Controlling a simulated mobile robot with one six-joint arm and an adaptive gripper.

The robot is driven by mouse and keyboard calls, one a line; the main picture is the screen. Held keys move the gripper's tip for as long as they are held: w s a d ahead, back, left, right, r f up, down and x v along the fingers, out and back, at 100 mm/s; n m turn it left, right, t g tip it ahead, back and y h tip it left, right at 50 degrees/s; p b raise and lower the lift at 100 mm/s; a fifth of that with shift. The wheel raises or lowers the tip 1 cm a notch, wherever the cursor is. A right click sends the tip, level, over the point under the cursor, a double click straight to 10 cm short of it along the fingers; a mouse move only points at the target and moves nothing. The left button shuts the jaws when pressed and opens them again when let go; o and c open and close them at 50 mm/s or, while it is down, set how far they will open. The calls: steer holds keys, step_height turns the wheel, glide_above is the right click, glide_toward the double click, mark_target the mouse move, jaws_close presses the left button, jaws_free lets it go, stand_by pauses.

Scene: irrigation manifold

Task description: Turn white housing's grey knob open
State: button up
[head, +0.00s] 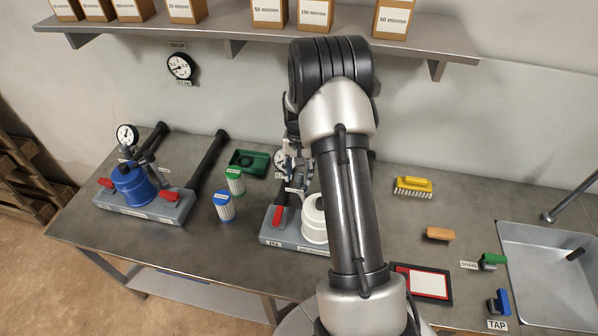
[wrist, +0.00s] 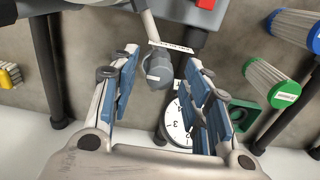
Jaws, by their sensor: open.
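The white housing (head: 313,222) stands on a grey base plate in the middle of the bench, partly hidden behind my arm in the head view. Its grey knob (wrist: 158,72) shows in the wrist view beside a pipe with a white label. My gripper (wrist: 163,58) is open, with one finger on each side of the knob. Gaps show between the knob and both fingers; I cannot tell any contact. In the head view my gripper (head: 293,160) is small and partly covered by my arm.
A pressure gauge (wrist: 182,122) sits close to the right finger. A red lever (head: 277,217) is on the base plate. Blue-capped (head: 224,206) and green-capped (head: 235,181) filters stand to the left, near a blue housing (head: 133,187). A shelf (head: 240,32) overhangs the back.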

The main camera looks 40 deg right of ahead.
mark_target(299, 174)
steer(key=shift+r, duration=0.1)
step_height(299, 174, up, 12)
stand_by(0.5)
stand_by(0.4)
